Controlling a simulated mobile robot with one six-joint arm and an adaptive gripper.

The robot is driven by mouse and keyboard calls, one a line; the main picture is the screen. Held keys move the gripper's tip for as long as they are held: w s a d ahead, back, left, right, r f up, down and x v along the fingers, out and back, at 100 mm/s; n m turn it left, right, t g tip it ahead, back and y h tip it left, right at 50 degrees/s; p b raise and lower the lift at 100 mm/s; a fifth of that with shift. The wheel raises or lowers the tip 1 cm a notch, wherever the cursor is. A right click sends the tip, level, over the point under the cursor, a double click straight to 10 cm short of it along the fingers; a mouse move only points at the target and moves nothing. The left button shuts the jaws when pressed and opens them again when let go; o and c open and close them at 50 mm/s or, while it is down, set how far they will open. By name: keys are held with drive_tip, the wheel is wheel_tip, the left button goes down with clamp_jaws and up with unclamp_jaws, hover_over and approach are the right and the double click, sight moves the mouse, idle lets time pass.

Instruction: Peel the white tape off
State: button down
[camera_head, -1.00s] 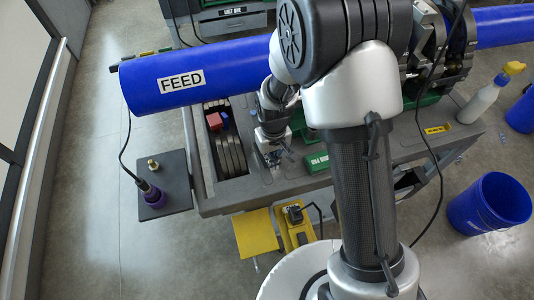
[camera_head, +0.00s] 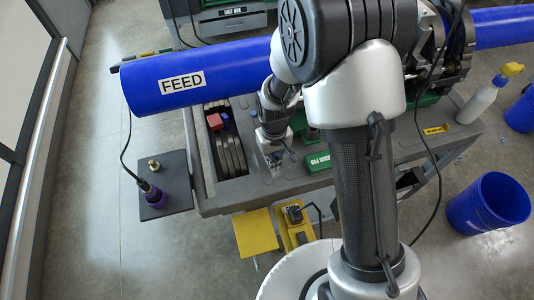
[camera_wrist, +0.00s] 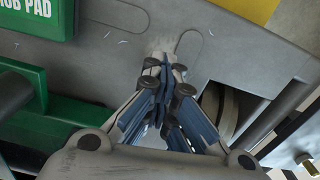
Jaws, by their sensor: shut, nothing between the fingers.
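My gripper (camera_head: 277,160) is low over the grey cart top (camera_head: 255,190), between the slotted bay and the green pad box. In the wrist view its fingertips (camera_wrist: 165,68) are together with nothing visible between them. They point at a pale, scuffed patch (camera_wrist: 160,46) on the grey surface; I cannot tell whether they touch it. I cannot make out a clear strip of white tape at the fingertips. A white FEED label (camera_head: 182,82) is on the blue pipe (camera_head: 230,72), above and left of my gripper.
A green pad box (camera_head: 318,162) lies right of my gripper. The slotted bay (camera_head: 230,155) holds a red block (camera_head: 214,121). A spray bottle (camera_head: 478,98) stands at the cart's right end. A blue bucket (camera_head: 490,205) and yellow pedals (camera_head: 256,232) are on the floor.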

drive_tip(key=shift+r+p, duration=1.85)
drive_tip(key=shift+r, duration=0.85)
drive_tip(key=c, duration=2.4)
unclamp_jaws()
drive_tip(key=c, duration=1.9)
unclamp_jaws()
wheel_tip(320, 180, up, 12)
drive_tip(key=shift+f, duration=0.1)
